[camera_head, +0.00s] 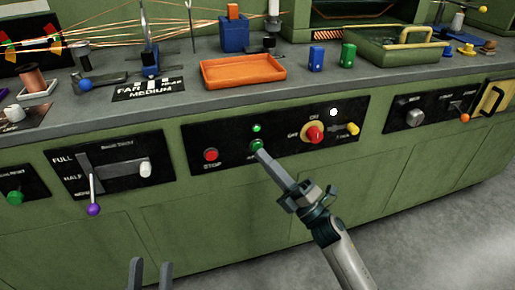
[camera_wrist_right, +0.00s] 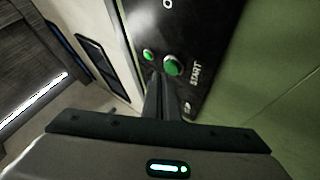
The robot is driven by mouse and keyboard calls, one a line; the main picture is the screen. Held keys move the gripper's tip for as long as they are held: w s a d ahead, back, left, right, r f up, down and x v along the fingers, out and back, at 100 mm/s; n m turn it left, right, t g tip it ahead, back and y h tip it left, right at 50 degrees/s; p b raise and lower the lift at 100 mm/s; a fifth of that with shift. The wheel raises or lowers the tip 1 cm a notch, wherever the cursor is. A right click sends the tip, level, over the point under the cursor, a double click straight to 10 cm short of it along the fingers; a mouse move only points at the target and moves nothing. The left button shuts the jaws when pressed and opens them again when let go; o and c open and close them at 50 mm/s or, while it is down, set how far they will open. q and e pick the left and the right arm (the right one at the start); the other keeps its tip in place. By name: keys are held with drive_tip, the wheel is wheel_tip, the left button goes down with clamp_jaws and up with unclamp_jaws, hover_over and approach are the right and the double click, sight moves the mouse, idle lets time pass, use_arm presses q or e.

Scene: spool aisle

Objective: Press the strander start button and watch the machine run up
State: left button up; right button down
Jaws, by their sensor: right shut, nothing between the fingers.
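The green start button (camera_head: 256,144) is on the black control panel (camera_head: 232,155) on the front of the green machine. In the right wrist view the start button (camera_wrist_right: 173,65) is beside its START label. My right gripper (camera_head: 262,153) is shut and empty, its tips right at the button's lower edge; I cannot tell whether they touch it. The fingers (camera_wrist_right: 158,92) also show in the right wrist view. A small green lamp (camera_head: 256,128) above the button looks bright. My left gripper (camera_head: 150,274) is open and empty at the bottom edge, away from the panel.
A red stop button (camera_head: 211,155) is left of the start button. A red knob on a yellow base (camera_head: 315,133) and a yellow lever (camera_head: 347,128) are to the right. A purple-knobbed lever (camera_head: 93,208) sticks out further left. An orange tray (camera_head: 243,71) stands on the ledge above.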

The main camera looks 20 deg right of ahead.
drive_tip(key=shift+w, duration=0.15)
idle(0.5)
drive_tip(key=shift+w, duration=0.45)
idle(0.7)
drive_tip(key=shift+s, duration=0.65)
drive_tip(key=s+p, duration=0.1)
drive_tip(key=s, duration=0.5)
drive_tip(key=shift+p, duration=0.35)
